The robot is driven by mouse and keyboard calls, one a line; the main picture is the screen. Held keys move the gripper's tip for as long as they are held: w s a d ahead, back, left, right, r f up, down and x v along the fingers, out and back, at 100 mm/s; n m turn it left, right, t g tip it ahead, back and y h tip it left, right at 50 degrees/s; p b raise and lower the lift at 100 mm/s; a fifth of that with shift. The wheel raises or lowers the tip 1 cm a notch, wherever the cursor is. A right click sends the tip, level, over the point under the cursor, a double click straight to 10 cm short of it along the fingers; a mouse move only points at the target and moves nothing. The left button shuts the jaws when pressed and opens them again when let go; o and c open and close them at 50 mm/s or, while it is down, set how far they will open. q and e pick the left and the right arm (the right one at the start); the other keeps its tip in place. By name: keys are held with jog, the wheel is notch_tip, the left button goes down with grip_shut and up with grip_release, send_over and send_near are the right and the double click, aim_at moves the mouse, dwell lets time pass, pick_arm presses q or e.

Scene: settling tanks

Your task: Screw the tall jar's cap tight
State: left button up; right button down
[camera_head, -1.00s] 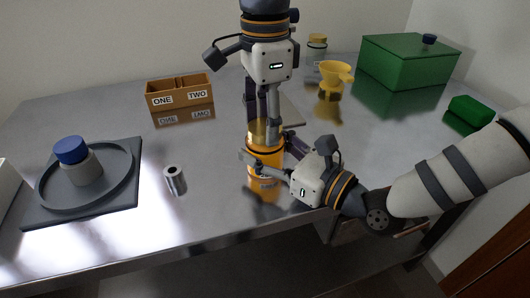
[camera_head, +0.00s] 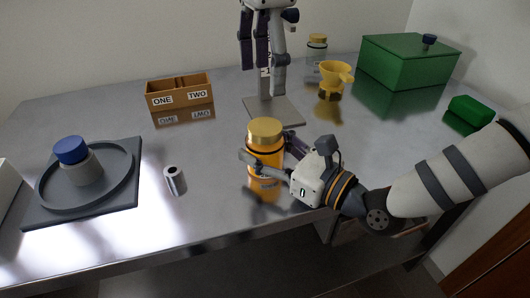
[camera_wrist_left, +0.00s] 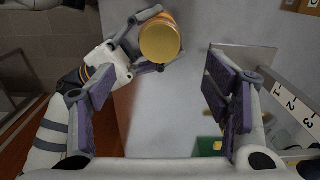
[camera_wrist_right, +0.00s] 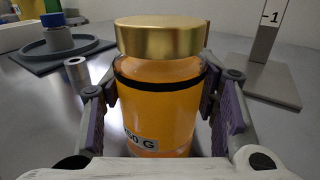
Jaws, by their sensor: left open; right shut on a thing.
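The tall jar (camera_head: 265,160) is amber with a dark band and a label, and stands upright near the table's front edge. Its gold cap (camera_head: 265,131) sits on top and looks level in the right wrist view (camera_wrist_right: 162,36). How tightly it is screwed I cannot tell. My right gripper (camera_head: 268,160) is shut on the jar's body below the cap, a finger on each side in the right wrist view. My left gripper (camera_head: 264,60) is open and empty, above and behind the jar, apart from the cap.
A grey stand (camera_head: 290,112) with a numbered upright is behind the jar. A yellow funnel (camera_head: 335,73), another gold-capped jar (camera_head: 317,44) and a green box (camera_head: 405,62) are at back right. A wooden box (camera_head: 180,92), metal cylinder (camera_head: 175,180) and tray (camera_head: 128,185) are left.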

pick_arm(q)
notch_tip(320, 180, up, 3)
jog(key=shift+f, duration=0.15)
pick_arm(e)
jog(key=c, duration=0.5)
grip_release()
jog(key=v, duration=1.2)
